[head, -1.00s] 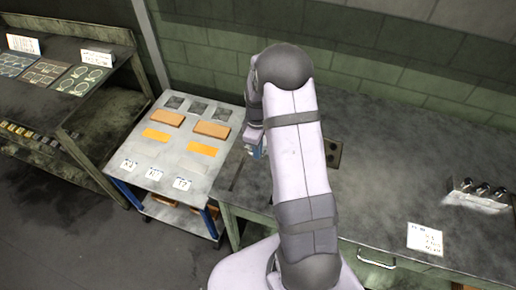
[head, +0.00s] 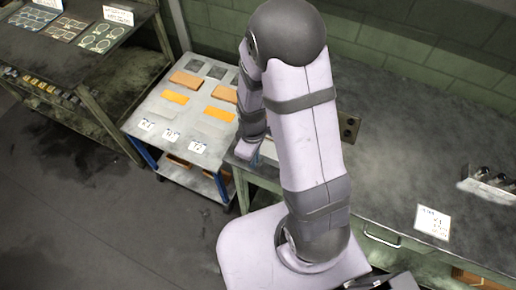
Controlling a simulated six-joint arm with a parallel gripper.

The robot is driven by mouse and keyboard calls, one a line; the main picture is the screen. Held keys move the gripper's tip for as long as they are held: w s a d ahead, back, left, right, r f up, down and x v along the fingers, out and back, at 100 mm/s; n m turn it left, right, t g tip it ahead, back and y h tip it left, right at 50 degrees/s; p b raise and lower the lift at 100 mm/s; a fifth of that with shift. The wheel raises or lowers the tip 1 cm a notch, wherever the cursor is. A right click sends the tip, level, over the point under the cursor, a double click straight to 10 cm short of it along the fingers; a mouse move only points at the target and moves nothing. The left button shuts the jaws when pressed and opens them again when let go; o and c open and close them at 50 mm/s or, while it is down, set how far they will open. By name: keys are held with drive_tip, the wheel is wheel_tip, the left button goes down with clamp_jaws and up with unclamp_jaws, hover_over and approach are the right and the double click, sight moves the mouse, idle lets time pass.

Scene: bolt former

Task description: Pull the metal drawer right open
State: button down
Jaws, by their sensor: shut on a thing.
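The metal drawer's front shows as a greenish panel under the bench's front edge, with a pale bar handle (head: 383,239) to the right of my arm. The drawer looks shut. My arm stands in front of the bench and bends down on its far left side. My gripper (head: 254,158) is low at the bench's left end, away from that handle, and mostly hidden by my own arm. A little blue shows at its tip. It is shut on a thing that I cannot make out.
The dark bench top (head: 400,140) carries a white label card (head: 433,222) and a metal block with round pieces (head: 490,183). A cart (head: 150,122) with orange blocks stands left of the bench. Shelving (head: 110,85) is farther left. The floor (head: 70,200) at front left is clear.

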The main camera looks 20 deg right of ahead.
drive_tip(key=shift+s+a, duration=0.1)
drive_tip(key=shift+s, duration=0.05)
drive_tip(key=c, duration=1.9)
unclamp_jaws()
drive_tip(key=shift+a, duration=0.15)
drive_tip(key=shift+r, duration=0.15)
wheel_tip(320, 180, up, 7)
drive_tip(key=b, duration=0.1)
